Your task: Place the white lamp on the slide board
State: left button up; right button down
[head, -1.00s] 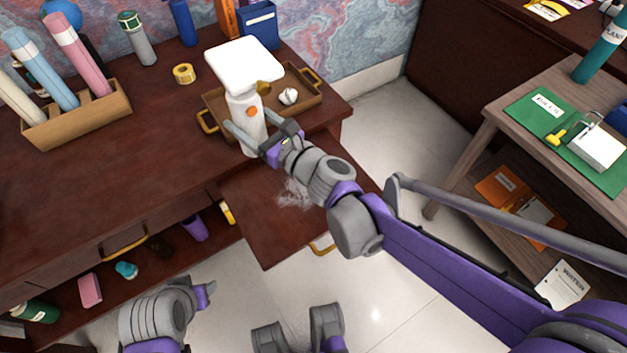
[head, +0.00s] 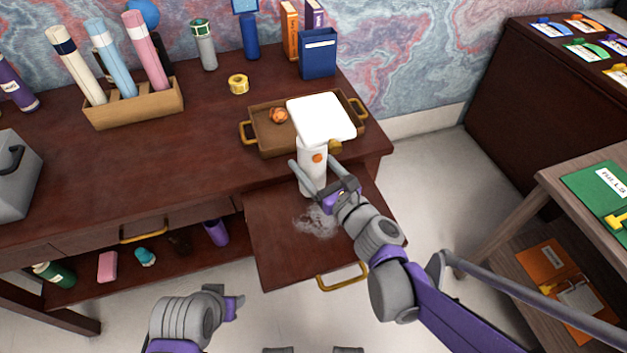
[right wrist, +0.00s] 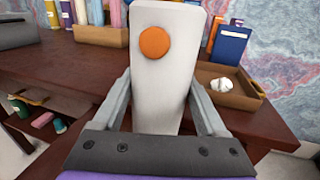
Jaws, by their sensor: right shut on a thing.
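The white lamp (head: 313,170) has a flat square head and an orange button, and it is upright. My right gripper (head: 325,190) is shut around its stem; the right wrist view shows the fingers on both sides of the white stem (right wrist: 160,95). The slide board (head: 285,245) is a dark red-brown panel pulled out below the desk's front edge, with a brass handle and a pale dusty smudge. The lamp's base appears over the board's back part; I cannot tell whether it touches. My left gripper (head: 235,305) is low at the front, apart from everything; its jaw opening is unclear.
A tape roll (head: 238,84), a pen holder (head: 135,105) and a blue box (head: 318,55) are on the desk. The board's front part is clear.

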aim_at(320, 184)
jog(key=shift+f+b, duration=0.65)
jog(key=shift+f, duration=1.35)
jog(key=shift+f, duration=0.1)
jog(key=shift+f, duration=0.15)
grip_release()
jog(key=shift+s+d+r, duration=0.15)
jog(key=shift+s+r, duration=0.05)
jog(key=shift+r, duration=0.05)
jog(key=p+v, duration=0.1)
jog(key=v, duration=1)
jog(key=shift+s+d+f, duration=0.1)
jog(key=shift+s+d, duration=0.05)
jog(key=shift+s, duration=0.15)
